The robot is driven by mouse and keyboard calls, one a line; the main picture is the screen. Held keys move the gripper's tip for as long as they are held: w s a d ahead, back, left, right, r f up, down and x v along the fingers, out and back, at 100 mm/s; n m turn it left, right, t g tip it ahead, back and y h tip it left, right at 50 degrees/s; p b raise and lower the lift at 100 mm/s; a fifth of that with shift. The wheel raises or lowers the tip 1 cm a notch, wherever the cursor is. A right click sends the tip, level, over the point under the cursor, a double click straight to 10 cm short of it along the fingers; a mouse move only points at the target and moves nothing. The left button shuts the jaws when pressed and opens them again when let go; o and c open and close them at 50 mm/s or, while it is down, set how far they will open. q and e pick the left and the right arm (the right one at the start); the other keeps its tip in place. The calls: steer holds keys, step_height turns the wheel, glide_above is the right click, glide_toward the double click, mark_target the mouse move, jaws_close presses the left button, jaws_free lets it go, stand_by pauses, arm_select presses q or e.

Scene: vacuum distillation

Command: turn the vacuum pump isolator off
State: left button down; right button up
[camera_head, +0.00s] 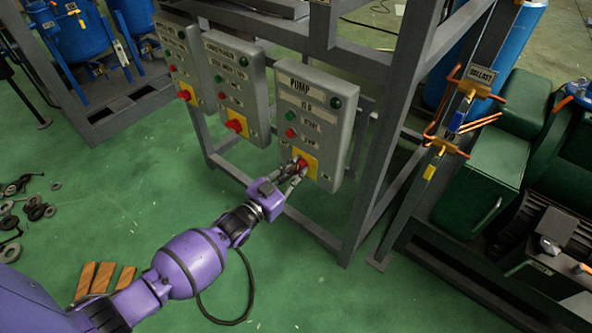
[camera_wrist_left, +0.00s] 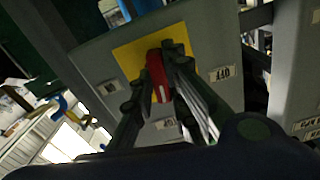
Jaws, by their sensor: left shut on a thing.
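The pump isolator is a red rotary handle on a yellow plate (camera_head: 311,168), low on the grey box labelled PUMP (camera_head: 318,110). My left gripper (camera_head: 298,169) reaches it from the lower left and is shut on the red handle. In the left wrist view the red handle (camera_wrist_left: 157,76) sits between the two fingers, in front of the yellow plate (camera_wrist_left: 128,58). My right gripper is not in view.
Two similar grey boxes (camera_head: 236,80) with red handles stand to the left on the same grey frame (camera_head: 395,120). The green floor at lower middle is mostly clear.

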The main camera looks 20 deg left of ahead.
arm_select(q)
steer(key=shift+n, duration=0.9)
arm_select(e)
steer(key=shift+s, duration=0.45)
arm_select(q)
steer(key=c, duration=1.7)
jaws_free()
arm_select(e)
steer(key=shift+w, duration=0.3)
arm_select(q)
steer(key=v, duration=1.2)
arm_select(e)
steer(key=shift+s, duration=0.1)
